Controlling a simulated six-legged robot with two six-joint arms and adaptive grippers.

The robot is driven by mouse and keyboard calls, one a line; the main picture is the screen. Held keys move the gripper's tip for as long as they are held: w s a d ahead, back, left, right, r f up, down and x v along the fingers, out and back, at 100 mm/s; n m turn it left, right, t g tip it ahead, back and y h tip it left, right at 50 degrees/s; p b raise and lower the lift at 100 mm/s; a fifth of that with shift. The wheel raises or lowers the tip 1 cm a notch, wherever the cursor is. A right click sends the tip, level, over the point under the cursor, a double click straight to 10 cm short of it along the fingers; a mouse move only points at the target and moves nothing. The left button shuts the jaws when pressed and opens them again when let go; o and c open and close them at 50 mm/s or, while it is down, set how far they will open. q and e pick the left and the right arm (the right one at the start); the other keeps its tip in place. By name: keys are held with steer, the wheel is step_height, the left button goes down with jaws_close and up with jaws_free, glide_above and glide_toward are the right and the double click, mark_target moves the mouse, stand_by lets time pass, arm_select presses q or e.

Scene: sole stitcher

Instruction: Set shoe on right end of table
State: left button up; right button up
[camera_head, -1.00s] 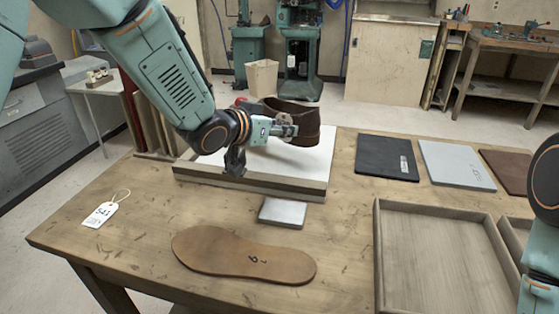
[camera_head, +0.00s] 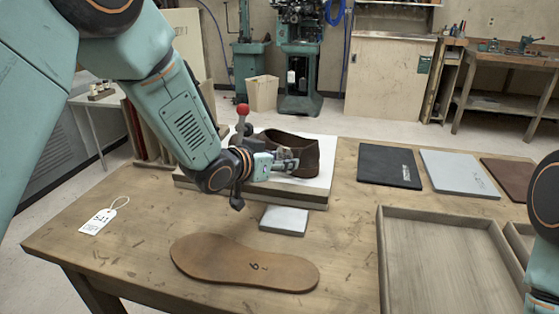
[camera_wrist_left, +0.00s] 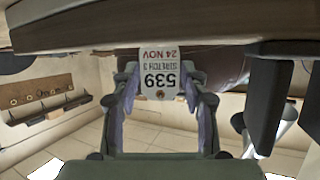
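The brown shoe (camera_head: 307,155) is at the white-topped slab near the back of the wooden table (camera_head: 140,250). My left gripper (camera_head: 288,160) is shut on the shoe at its near side. I cannot tell whether the sole touches the slab. My right gripper is out of view.
A brown sole shape (camera_head: 245,265) and a grey block (camera_head: 284,220) lie in front of the slab (camera_head: 318,187). A red-knobbed lever (camera_head: 242,110) stands behind my arm. Black (camera_head: 389,165), grey (camera_head: 459,173) and brown (camera_head: 511,177) sheets lie at back right, behind a wooden tray (camera_head: 383,275).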

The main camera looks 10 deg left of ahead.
arm_select(q)
steer(key=o, duration=0.3)
steer(key=shift+s+r, duration=0.1)
